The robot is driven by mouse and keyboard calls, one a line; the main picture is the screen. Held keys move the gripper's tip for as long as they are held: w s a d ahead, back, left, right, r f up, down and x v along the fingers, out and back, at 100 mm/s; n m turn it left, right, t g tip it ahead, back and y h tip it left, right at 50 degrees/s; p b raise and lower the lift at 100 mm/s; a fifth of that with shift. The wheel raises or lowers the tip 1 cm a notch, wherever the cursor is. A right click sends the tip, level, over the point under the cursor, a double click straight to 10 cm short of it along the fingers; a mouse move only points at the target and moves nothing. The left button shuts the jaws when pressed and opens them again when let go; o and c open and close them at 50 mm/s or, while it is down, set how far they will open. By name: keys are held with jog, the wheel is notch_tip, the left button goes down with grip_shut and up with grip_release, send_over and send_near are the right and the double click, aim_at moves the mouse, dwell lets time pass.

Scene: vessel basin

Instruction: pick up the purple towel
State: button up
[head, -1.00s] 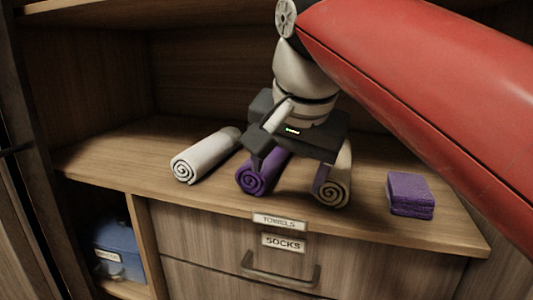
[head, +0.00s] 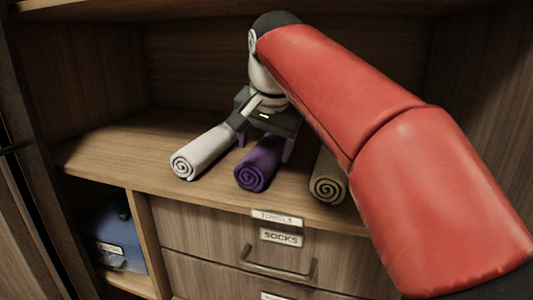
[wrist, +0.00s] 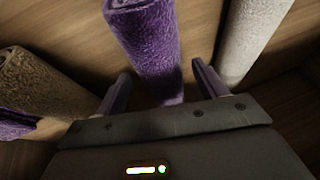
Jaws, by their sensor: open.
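The purple towel (head: 258,166) is rolled up and lies on the wooden shelf, its spiral end facing the front edge. It also shows in the wrist view (wrist: 152,45), running between my fingers. My gripper (head: 265,143) is open over the towel's rear part, with one finger on each side of it. In the wrist view my gripper (wrist: 163,88) has both fingers apart from the towel's sides. I cannot tell how deep the fingertips reach beside it.
A white rolled towel (head: 200,152) lies close on the left, and a beige rolled towel (head: 328,182) on the right, partly behind my arm. A purple item (wrist: 14,125) shows at the wrist view's left edge. Drawers with a handle (head: 278,268) are below the shelf.

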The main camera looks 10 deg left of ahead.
jog(key=shift+x, duration=1.4)
jog(key=c, duration=0.8)
jog(key=shift+r, duration=0.1)
